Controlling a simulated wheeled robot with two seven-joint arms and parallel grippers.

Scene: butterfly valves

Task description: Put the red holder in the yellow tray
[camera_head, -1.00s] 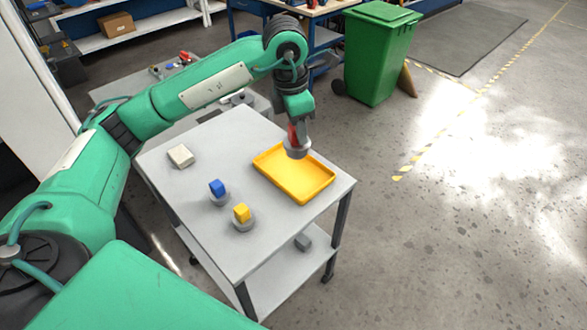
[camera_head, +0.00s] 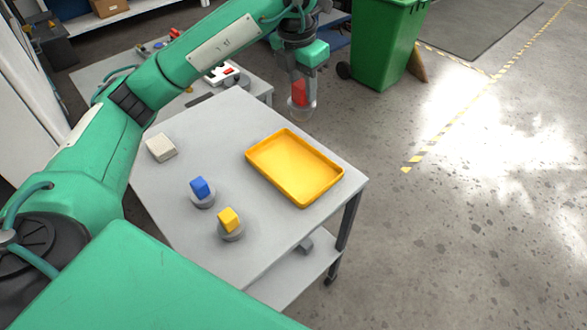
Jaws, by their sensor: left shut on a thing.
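The red holder (camera_head: 299,93), a red block on a round grey base, hangs in my left gripper (camera_head: 299,83). The gripper is shut on it and points down. In the picture the holder is just above the far edge of the yellow tray (camera_head: 250,160), clear of the tray's outline. Its exact height is hard to tell. The tray is shallow and empty, and lies on the right part of the grey table. My right gripper is not in view.
A blue holder (camera_head: 201,188) and a yellow holder (camera_head: 229,221) stand left of the tray on the table (camera_head: 185,255). A whitish block (camera_head: 161,148) lies farther left. A second table with small items is behind. A green bin (camera_head: 384,45) stands at the back right.

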